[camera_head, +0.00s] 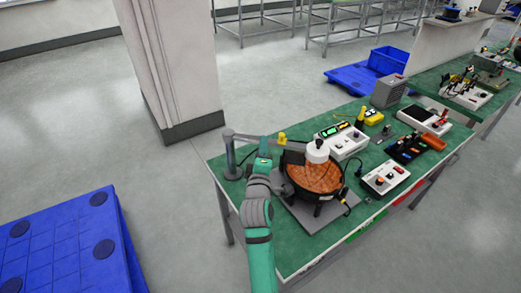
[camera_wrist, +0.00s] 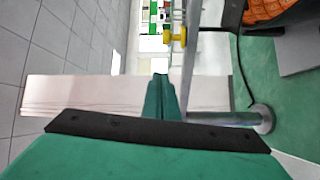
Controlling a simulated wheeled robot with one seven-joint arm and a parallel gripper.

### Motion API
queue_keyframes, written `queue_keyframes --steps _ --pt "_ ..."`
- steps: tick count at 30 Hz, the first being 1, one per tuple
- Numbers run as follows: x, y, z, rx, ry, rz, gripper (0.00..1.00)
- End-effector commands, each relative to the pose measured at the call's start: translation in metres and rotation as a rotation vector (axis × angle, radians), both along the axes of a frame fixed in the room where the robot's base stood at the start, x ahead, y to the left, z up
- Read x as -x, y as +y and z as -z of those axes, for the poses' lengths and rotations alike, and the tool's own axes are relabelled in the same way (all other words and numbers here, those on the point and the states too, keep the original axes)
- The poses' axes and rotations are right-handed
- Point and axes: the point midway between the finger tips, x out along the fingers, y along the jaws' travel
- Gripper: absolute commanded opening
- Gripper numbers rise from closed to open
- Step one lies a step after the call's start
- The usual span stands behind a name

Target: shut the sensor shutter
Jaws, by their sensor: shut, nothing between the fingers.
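A grey post (camera_head: 232,160) with a horizontal bar (camera_head: 262,139) stands at the left end of the green bench. A yellow knob (camera_head: 282,138) sits on the bar. The post's round base (camera_wrist: 262,119) and the yellow knob (camera_wrist: 180,38) also show in the wrist view. The bar reaches toward a white cylinder (camera_head: 317,152) over a round black pan of orange-brown material (camera_head: 315,178). I cannot tell which part is the sensor shutter. My gripper (camera_wrist: 161,80) is shut and empty, close beside the bar; contact is unclear. My arm partly hides the pan's left side.
A white instrument box (camera_head: 350,143), a white control box with knobs (camera_head: 386,177) and a black tray of parts (camera_head: 408,148) crowd the green bench (camera_head: 229,185) to the right. A pillar (camera_head: 175,65) stands behind. A blue pallet (camera_head: 65,250) lies at front left.

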Motion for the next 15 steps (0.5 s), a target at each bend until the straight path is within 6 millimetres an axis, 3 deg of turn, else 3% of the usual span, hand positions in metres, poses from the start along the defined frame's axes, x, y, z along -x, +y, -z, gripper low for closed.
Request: queue_keyframes --steps 9,15 --pt "-0.055 0.007 -0.004 0.002 -0.001 -0.010 0.00" --pt "-0.043 -0.018 0.002 -0.001 0.000 -0.009 0.00"
